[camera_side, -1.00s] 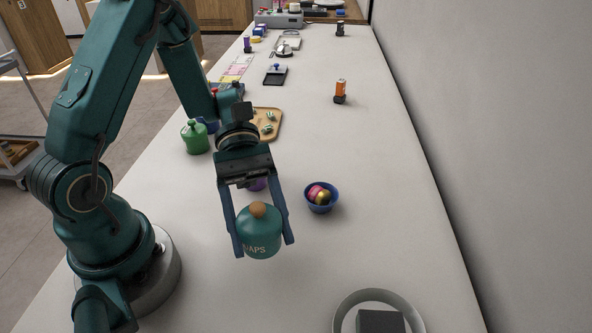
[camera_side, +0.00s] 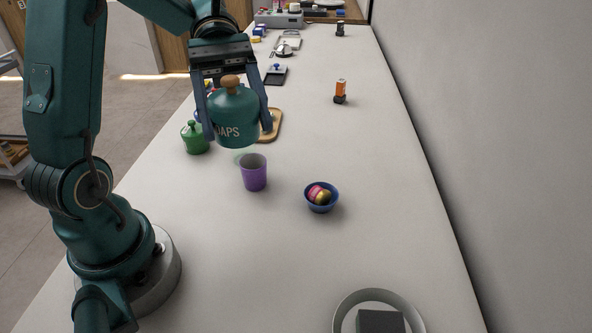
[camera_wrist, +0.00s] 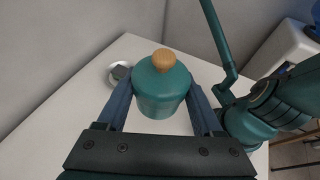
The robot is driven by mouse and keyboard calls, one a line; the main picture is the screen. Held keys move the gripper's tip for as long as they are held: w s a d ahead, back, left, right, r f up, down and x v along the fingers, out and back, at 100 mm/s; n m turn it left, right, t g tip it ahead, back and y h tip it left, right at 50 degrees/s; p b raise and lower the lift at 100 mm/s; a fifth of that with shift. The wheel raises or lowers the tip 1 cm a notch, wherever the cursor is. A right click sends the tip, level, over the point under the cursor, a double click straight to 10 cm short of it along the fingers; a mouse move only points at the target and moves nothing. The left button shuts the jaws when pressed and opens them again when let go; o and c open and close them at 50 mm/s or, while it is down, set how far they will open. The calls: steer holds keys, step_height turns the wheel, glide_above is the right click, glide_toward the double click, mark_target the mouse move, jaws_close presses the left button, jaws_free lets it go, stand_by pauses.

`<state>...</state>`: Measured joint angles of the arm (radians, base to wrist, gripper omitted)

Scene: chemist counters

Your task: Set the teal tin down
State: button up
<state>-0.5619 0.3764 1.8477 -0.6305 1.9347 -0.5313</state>
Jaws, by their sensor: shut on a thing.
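The teal tin (camera_side: 236,118) has a rounded lid, a brown knob and pale lettering that ends in "APS". My gripper (camera_side: 238,125) is shut on the tin, with one finger on each side. In the side view it holds the tin upright in the air, above and behind the purple cup. In the wrist view the tin (camera_wrist: 162,88) fills the middle between my two fingers (camera_wrist: 162,100). It hides part of the counter behind it.
A purple cup (camera_side: 254,173) and a blue bowl (camera_side: 311,203) holding small round things stand mid-counter. A green jar (camera_side: 194,139) and a wooden tray (camera_side: 277,126) are near the tin. A round dish (camera_side: 347,304) with a dark block is at the front right. The counter's right side is largely clear.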

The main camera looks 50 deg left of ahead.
steer(key=shift+s+r+m+g, duration=0.25)
steer(key=shift+s+m+g, duration=0.05)
steer(key=shift+g, duration=0.1)
steer(key=s+a+f+m+g+y, duration=0.3)
steer(key=s+f+m+g+y, duration=0.2)
steer(key=s+m, duration=0.1)
step_height(320, 180, up, 5)
steer(key=m+t+y, duration=0.7)
steer(key=m+y, duration=1.4)
steer(key=m, duration=0.1)
glide_above(174, 178)
steer(key=shift+h, duration=0.3)
step_height(174, 178, down, 21)
steer(key=shift+f, duration=0.2)
steer(key=o, duration=1.4)
steer(key=shift+f, duration=0.1)
